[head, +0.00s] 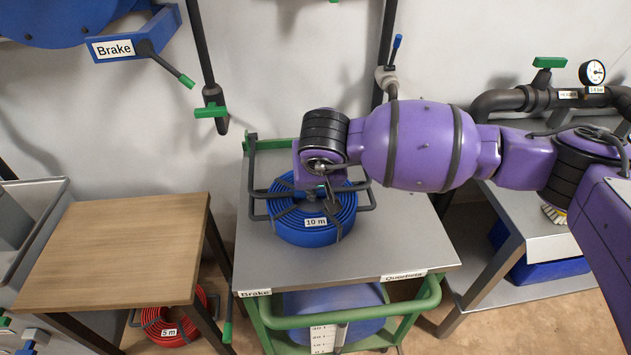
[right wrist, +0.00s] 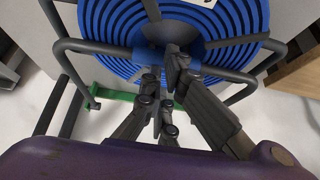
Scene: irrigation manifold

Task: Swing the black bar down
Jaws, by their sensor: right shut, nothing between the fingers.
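Several dark bars show, and I cannot tell for certain which one is the black bar. A dark bar frame (head: 252,185) runs around the blue hose coil (head: 313,235) on the cart; it also shows in the right wrist view (right wrist: 92,47). A black lever (head: 165,63) with a green tip slopes down from the wall reel marked Brake. My right gripper (head: 326,187) is shut and empty, low over the middle of the coil. In the right wrist view its fingers (right wrist: 168,95) lie close to the coil's hub; contact is unclear. My left gripper is not in view.
The coil lies on a grey cart top (head: 380,245) with green rails (head: 350,310). A wooden table (head: 120,245) stands to the left, with a red hose coil (head: 165,325) under it. A wall pipe with a green valve handle (head: 210,112) hangs behind. A grey bench stands right.

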